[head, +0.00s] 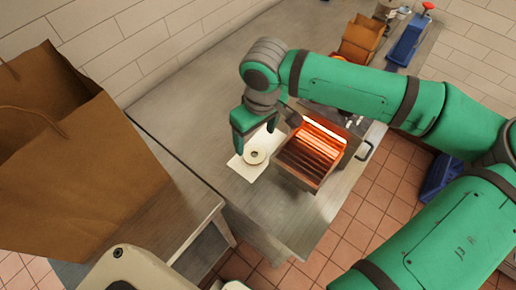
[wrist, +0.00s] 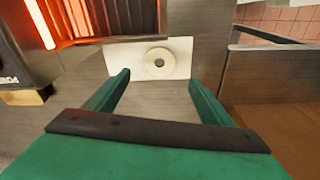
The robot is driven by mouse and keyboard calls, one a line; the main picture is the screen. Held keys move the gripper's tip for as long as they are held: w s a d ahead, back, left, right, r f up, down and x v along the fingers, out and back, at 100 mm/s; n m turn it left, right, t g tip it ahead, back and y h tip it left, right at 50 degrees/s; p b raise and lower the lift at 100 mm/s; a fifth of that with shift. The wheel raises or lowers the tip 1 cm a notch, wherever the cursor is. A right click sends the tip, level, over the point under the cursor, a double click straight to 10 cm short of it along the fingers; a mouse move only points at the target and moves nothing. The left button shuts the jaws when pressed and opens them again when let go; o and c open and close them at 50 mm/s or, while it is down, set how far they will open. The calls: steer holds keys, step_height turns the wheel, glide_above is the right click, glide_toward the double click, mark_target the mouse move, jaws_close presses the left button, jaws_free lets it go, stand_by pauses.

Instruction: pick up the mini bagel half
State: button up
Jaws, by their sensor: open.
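The mini bagel half (head: 255,156) is a small pale ring lying on a white sheet (head: 242,171) on the steel counter. In the wrist view the bagel half (wrist: 158,62) lies flat on the sheet (wrist: 120,55), beyond my fingertips and roughly between their lines. My gripper (head: 254,129) is green and points down above the sheet, close to the bagel half. In the wrist view the two fingers of my gripper (wrist: 160,78) are spread apart with nothing between them. The gap between the fingertips and the bagel half is hard to judge.
A toaster (head: 312,152) with glowing orange bars stands just right of the sheet; it fills the upper left of the wrist view (wrist: 80,18). A large brown paper bag (head: 85,165) stands at left. Blue and brown containers (head: 405,42) are at the back. The counter left of the sheet is clear.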

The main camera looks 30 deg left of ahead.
mark_target(254, 157)
steer(key=f, duration=0.9)
steer(key=shift+w+a, duration=0.15)
steer(key=shift+a, duration=0.1)
steer(key=shift+c, duration=0.6)
steer(key=c, duration=1)
